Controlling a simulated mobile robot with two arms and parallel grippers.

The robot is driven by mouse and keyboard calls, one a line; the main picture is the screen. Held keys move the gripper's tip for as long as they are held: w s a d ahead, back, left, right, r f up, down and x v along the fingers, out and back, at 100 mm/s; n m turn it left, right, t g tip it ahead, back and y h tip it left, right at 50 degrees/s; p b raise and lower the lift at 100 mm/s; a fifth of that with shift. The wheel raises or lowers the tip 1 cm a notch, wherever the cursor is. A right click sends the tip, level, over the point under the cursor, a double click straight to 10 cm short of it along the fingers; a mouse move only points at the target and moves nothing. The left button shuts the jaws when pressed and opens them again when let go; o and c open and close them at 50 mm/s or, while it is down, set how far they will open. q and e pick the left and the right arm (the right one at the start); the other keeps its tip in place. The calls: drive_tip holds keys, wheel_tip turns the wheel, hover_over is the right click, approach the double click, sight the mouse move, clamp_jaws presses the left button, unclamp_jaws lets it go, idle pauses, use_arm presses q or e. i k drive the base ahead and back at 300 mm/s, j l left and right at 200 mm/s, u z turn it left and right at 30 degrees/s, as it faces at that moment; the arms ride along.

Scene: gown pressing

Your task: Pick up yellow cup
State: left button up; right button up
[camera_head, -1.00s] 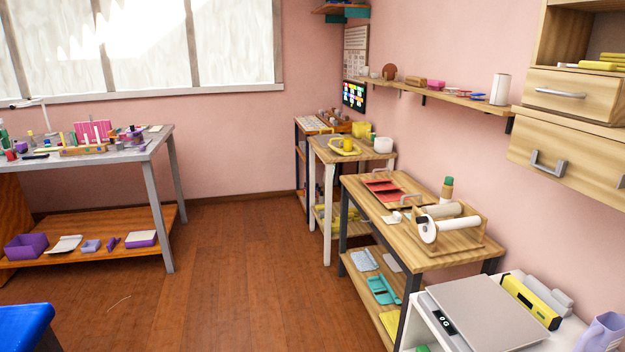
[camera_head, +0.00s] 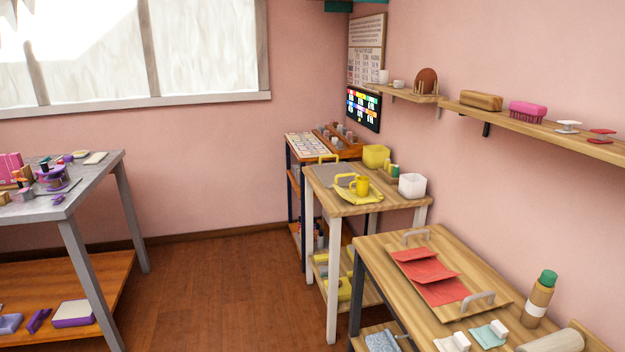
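The yellow cup (camera_head: 361,186) stands upright on a small wooden table with white legs (camera_head: 398,204), in the middle right of the head view. It sits on or beside a yellow cloth-like piece (camera_head: 352,195); which of the two I cannot tell. A grey board with a yellow handle (camera_head: 334,175) lies behind it. Neither of my grippers shows in the view.
A yellow box (camera_head: 376,156), a white container (camera_head: 412,185) and small spools (camera_head: 393,170) stand near the cup. A nearer wooden table (camera_head: 377,258) holds a tray with red sheets (camera_head: 427,276) and a bottle (camera_head: 538,299). A grey table (camera_head: 98,180) stands left. Bare floor (camera_head: 215,285) lies between.

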sight(362, 182)
drive_tip(key=i, duration=0.65)
drive_tip(key=i+u, duration=0.15)
drive_tip(key=i, duration=0.5)
drive_tip(key=i+l, duration=0.2)
drive_tip(key=i, duration=0.5)
drive_tip(key=j+u, duration=0.05)
